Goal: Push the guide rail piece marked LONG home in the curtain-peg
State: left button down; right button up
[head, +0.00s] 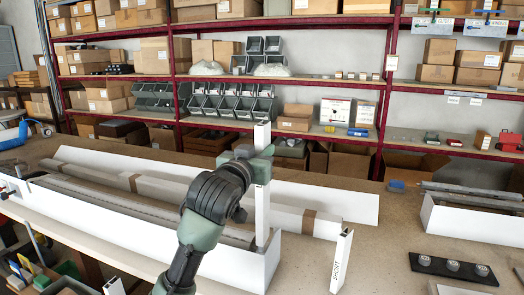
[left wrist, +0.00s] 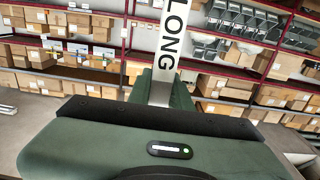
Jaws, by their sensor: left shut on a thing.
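A shorter white piece marked SHORT (head: 341,262) stands apart to the right. I cannot make out a curtain-peg for certain. My right gripper is not in view.
A black plate (head: 453,268) with three round grey parts lies at right. Another white tray (head: 470,222) is behind it. Shelves with boxes and grey bins stand behind. The bench between SHORT and the black plate is clear.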

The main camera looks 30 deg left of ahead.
pick_arm(q)
jog(key=shift+f+b, duration=0.7)
jog(key=shift+f, duration=0.5)
jog(key=c, duration=1.2)
grip_release()
jog(key=b+v, duration=0.1)
jog(key=v, duration=0.7)
jog(key=shift+b, duration=0.4)
jog(key=shift+w+a, duration=0.1)
